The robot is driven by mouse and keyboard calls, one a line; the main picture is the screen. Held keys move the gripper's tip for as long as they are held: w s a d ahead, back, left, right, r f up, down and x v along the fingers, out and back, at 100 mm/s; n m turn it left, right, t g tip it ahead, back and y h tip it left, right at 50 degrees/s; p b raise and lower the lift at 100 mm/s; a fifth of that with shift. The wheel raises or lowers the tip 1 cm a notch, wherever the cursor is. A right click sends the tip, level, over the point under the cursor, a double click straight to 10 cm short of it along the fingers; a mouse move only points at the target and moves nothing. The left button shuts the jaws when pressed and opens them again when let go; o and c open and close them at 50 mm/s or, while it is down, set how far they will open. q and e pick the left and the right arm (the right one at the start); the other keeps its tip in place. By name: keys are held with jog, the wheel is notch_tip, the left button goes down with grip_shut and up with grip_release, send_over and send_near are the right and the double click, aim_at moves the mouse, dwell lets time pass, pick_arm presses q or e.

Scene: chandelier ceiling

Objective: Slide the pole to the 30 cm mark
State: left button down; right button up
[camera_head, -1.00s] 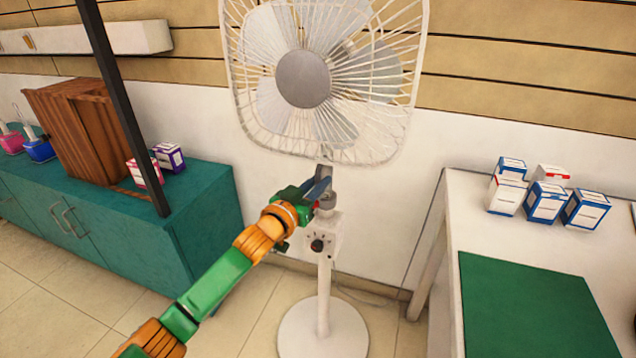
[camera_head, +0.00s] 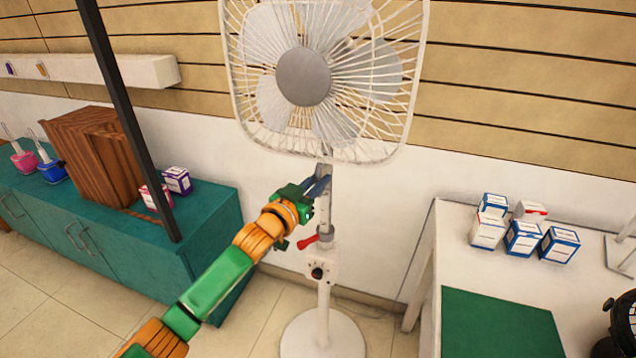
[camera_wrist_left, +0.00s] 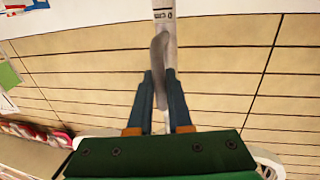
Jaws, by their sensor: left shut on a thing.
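A white standing fan has a wire-caged head (camera_head: 304,77) on an upright pole (camera_head: 324,212). My left gripper (camera_head: 318,187) is shut on the pole just below the fan head. Below it is a collar (camera_head: 324,238) with a red lever (camera_head: 308,243), above the control box (camera_head: 318,272). In the left wrist view the pole (camera_wrist_left: 166,28) stands between the fingers (camera_wrist_left: 159,78). Markings ending in "cm" show near its top, but the full number cannot be read. My right gripper is not in view.
A teal cabinet (camera_head: 120,262) stands at the left. A white table (camera_head: 425,290) with several small boxes and a green mat (camera_head: 498,325) is at the right. The round fan base (camera_head: 323,337) rests on the tiled floor. A dark post (camera_head: 128,120) crosses the view at left.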

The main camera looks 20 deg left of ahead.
aim_at(293, 117)
pick_arm(q)
notch_tip(293, 117, up, 16)
jog(key=p, duration=1.2)
jog(key=shift+r, duration=0.15)
jog(key=shift+r+p, duration=0.65)
jog(key=c, duration=0.8)
grip_release()
jog(key=shift+c, duration=0.2)
jog(key=shift+s+f, duration=0.1)
jog(key=shift+f, duration=0.05)
jog(key=b+v, duration=0.2)
jog(key=v, duration=0.4)
jog(key=shift+a, duration=0.15)
jog(key=shift+s+a, duration=0.1)
jog(key=shift+s, duration=0.4)
jog(key=shift+w, duration=0.1)
